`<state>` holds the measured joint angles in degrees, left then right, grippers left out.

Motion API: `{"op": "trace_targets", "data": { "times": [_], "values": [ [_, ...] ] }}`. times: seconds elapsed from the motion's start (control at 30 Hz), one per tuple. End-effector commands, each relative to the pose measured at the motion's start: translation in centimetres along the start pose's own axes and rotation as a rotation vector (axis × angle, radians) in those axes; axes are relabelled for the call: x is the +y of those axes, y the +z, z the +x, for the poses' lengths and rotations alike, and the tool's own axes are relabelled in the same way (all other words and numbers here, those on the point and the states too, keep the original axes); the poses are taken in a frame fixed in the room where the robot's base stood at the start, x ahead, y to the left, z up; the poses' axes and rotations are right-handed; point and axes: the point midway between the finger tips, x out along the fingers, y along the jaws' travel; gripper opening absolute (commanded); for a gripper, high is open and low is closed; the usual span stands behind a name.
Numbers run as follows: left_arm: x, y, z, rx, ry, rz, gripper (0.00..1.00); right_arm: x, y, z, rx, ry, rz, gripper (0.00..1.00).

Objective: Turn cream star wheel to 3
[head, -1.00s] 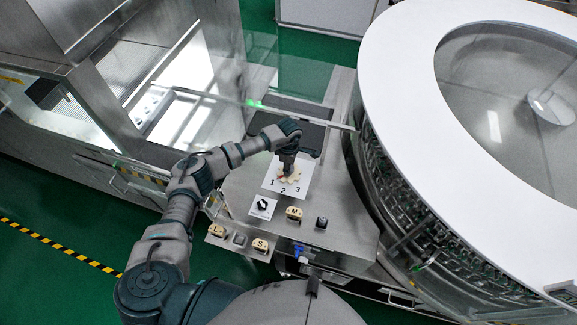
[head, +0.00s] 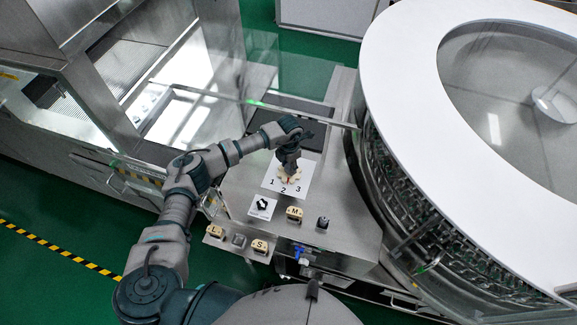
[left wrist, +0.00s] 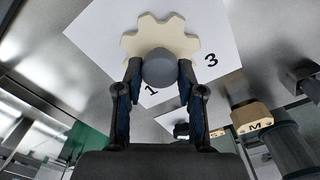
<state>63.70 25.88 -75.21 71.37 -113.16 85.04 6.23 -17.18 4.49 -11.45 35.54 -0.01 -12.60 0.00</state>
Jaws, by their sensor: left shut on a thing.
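The cream star wheel (head: 297,177) lies on a white card (head: 271,184) marked 1, 2 and 3. In the head view a small red mark on the wheel points toward the 2. In the left wrist view the scalloped wheel (left wrist: 150,38) shows with a grey round hub (left wrist: 160,68). My left gripper (head: 289,170) comes down onto the wheel from above, its fingers on both sides of the hub and shut on it. It also fills the lower middle of the left wrist view (left wrist: 160,78). My right gripper is not in view.
A black rotary switch (head: 262,206) sits in front of the card. Cream blocks marked L (head: 216,231), M (head: 294,213) and S (head: 260,246) and a dark knob (head: 322,222) stand nearby. The large round washer (head: 400,110) borders the panel on the right.

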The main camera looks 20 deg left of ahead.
Motion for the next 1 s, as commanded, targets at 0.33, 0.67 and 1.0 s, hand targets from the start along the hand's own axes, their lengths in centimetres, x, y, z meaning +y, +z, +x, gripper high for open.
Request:
{"op": "trace_targets", "data": {
  "times": [0.33,0.67,1.0],
  "values": [
    [0.24,0.38,-0.43,-0.015,0.003,-0.317,0.03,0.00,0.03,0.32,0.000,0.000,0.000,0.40],
    [0.36,0.42,-0.55,-0.018,0.002,-0.528,0.03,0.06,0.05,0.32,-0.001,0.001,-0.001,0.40],
    [0.40,0.43,-0.60,-0.020,0.002,-0.613,0.03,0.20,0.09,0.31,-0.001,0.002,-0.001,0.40]
  ]
}}
